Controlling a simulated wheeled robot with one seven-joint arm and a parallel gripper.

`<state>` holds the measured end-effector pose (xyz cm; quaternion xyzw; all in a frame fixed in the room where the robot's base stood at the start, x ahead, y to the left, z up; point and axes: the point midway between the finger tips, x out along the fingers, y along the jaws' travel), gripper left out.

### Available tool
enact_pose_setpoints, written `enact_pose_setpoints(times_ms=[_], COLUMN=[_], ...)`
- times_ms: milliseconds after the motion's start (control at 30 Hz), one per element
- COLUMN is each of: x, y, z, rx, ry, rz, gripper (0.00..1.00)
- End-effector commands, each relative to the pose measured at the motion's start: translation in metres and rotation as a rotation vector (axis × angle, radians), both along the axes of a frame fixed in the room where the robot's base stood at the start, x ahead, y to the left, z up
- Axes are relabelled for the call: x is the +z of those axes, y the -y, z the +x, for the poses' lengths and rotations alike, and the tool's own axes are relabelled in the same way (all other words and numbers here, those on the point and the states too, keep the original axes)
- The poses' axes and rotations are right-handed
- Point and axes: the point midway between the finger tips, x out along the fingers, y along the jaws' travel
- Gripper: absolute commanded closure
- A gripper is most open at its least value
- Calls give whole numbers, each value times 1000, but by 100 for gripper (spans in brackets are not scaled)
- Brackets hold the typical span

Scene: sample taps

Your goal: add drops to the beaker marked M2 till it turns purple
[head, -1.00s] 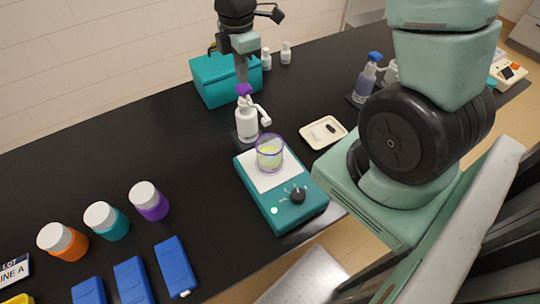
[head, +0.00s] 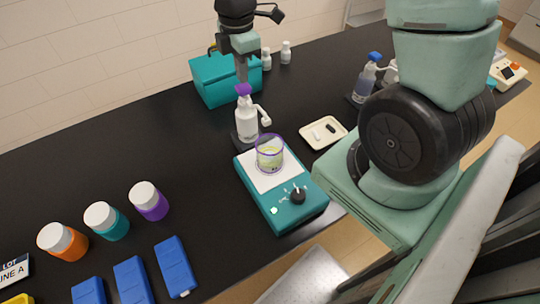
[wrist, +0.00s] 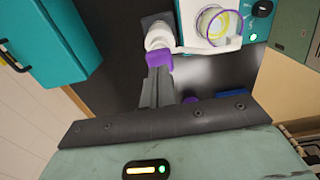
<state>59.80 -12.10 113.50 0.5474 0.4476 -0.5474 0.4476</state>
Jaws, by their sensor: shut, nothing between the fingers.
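The beaker (head: 269,153) stands on the white top of a teal stirrer (head: 283,192). It has a purple rim and holds pale yellow liquid; I cannot read a mark on it. It also shows in the wrist view (wrist: 217,25). A white dispenser bottle (head: 246,125) with a purple top (head: 243,90) stands behind it, its white spout reaching toward the beaker. My gripper (head: 242,80) is shut and empty, pointing down at the purple top. In the wrist view its fingertips (wrist: 160,70) are right at the purple top (wrist: 159,58); whether they touch I cannot tell.
A teal box (head: 226,80) stands behind the bottle. A small tray (head: 323,132) with a white and a dark piece lies right of the beaker. A blue-topped bottle (head: 367,78) is farther right. Lidded jars (head: 106,221) and blue blocks (head: 174,266) are at left.

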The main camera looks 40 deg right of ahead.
Motion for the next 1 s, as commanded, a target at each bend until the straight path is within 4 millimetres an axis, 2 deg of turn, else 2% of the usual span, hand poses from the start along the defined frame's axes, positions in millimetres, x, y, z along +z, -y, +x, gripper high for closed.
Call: enact_pose_setpoints(times_ms=[267, 1000], x=[-2, -28], y=[0, 0], z=[0, 0], rx=[0, 0], ry=[0, -1], rz=[0, 0], gripper=[100, 100])
